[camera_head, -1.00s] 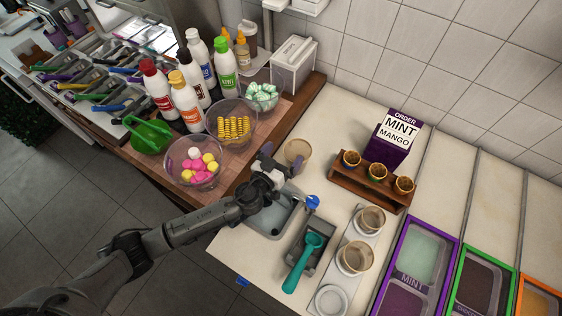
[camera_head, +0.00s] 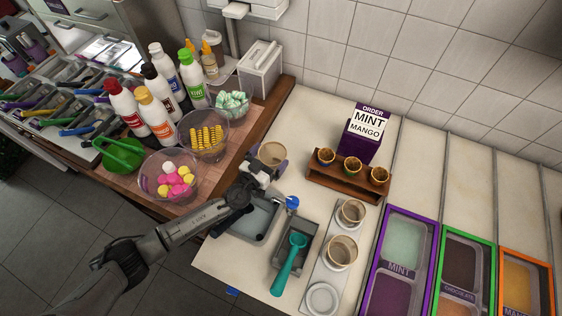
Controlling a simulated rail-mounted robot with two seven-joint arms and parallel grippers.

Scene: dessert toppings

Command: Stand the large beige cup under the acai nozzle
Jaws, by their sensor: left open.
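A beige cup (camera_head: 271,153) stands upright on the counter near its back left edge, beside the wooden ledge. My left gripper (camera_head: 267,167) is open, with its fingers around the near side of this cup. Whether they touch it cannot be told. Two more beige cups, one farther back (camera_head: 351,212) and one nearer (camera_head: 342,250), stand in a pale holder (camera_head: 327,272) at the front. The acai nozzle cannot be made out; a white fixture (camera_head: 245,8) is cut off at the top edge. My right gripper is out of view.
A wooden rack (camera_head: 345,181) with several small cups and an order box (camera_head: 366,138) stand right of the cup. A teal scoop (camera_head: 289,265) lies in a grey holder at the front. Glass bowls (camera_head: 171,178) and bottles crowd the left. Counter behind the cup is clear.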

